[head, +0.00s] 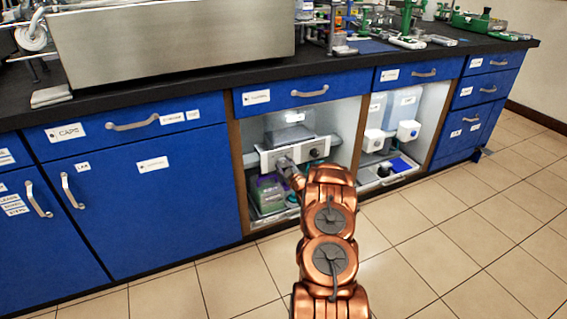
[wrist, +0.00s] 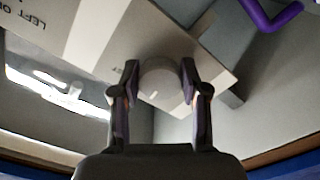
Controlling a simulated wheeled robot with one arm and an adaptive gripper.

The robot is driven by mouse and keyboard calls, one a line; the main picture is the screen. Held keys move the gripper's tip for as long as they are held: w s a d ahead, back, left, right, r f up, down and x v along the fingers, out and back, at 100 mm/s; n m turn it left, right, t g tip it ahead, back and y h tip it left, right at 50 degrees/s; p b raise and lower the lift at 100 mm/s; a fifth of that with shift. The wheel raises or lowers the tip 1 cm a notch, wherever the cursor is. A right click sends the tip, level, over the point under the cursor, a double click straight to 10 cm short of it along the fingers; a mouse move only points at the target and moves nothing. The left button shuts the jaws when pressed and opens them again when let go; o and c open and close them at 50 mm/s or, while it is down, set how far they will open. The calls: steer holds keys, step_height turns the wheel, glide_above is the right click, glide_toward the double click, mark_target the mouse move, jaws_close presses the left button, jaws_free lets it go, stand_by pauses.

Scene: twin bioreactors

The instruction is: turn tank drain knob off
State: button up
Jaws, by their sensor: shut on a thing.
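The knob (wrist: 160,82) is a round grey dial with a small light mark on its face. It sits on a pale panel (wrist: 95,35) that is tilted in the wrist view and carries partly cut-off lettering. My gripper (wrist: 161,72) has one finger on each side of the knob and is shut on it. In the head view, my gripper (head: 286,163) reaches into the open left cabinet bay, at the front of the white panel (head: 326,145), and hides the knob it holds. A dark knob (head: 314,153) shows on the panel to its right.
Below the panel is a container with green and purple parts (head: 268,193). The second open bay holds white containers (head: 374,139). Wooden side walls (head: 240,180) bound the left bay, and blue drawers (head: 305,90) lie above it. The tiled floor (head: 450,220) is clear at right.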

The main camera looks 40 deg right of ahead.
steer(key=n+p, duration=0.1)
steer(key=n, duration=0.1)
steer(key=n+p, duration=0.1)
steer(key=shift+r+n+p, duration=0.25)
steer(key=shift+n+p, duration=0.1)
steer(key=shift+n, duration=0.05)
steer(key=n+p, duration=0.3)
steer(key=shift+f+n+p, duration=0.1)
steer(key=shift+n+p, duration=0.25)
steer(key=shift+n, duration=0.05)
steer(key=shift+f, duration=0.1)
steer(key=o, duration=1.1)
steer(key=shift+o, duration=0.2)
steer(key=v, duration=1.2)
